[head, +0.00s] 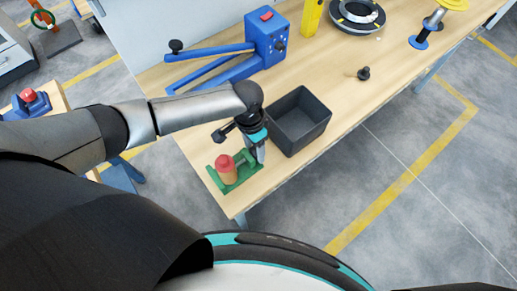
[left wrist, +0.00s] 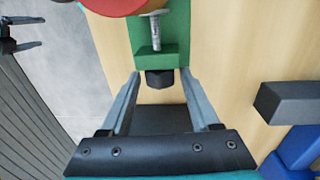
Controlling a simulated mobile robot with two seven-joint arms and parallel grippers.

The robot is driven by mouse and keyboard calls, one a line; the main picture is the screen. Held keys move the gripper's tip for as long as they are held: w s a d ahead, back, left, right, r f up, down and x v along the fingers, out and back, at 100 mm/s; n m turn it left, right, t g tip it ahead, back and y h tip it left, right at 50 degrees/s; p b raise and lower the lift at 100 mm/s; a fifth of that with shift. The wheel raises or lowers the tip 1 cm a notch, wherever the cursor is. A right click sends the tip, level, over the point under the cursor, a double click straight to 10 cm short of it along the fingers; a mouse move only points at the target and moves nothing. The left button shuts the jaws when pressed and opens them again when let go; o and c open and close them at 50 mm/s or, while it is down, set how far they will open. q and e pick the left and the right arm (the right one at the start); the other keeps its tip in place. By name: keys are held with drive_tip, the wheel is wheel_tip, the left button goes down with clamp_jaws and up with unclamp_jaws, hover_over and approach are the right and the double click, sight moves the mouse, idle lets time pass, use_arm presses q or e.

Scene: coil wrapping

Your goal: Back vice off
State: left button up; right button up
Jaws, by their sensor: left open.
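The small green vice (head: 245,168) stands near the front edge of the wooden bench. A tan coil piece with a red top (head: 226,166) is on it. In the left wrist view the vice (left wrist: 176,28) shows its metal screw (left wrist: 156,34) and a black knob (left wrist: 160,79). My left gripper (head: 258,153) is at the vice's right end. In the left wrist view its open fingers (left wrist: 160,76) stand on either side of the knob, with a small gap at each side. My right gripper (left wrist: 30,33) seems to show at the upper left there, fingers apart.
A dark open bin (head: 299,120) stands just right of my left gripper. A blue machine with long levers (head: 265,42) is behind. A small black knob part (head: 363,73), a dark ring (head: 357,15) and a spool (head: 428,27) lie farther right. Bench between them is clear.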

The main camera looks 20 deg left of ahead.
idle(0.3)
use_arm(q)
drive_tip(key=shift+w+a+f+g+h+b, duration=0.1)
drive_tip(key=shift+a+g+h+b, duration=0.05)
drive_tip(key=shift+g+h+b, duration=0.35)
drive_tip(key=shift+a+f+g+h+b, duration=0.1)
drive_tip(key=shift+g+h+b, duration=0.2)
drive_tip(key=shift+h+b, duration=0.25)
drive_tip(key=shift+w, duration=0.1)
drive_tip(key=shift+r, duration=0.2)
drive_tip(key=shift+c, duration=0.3)
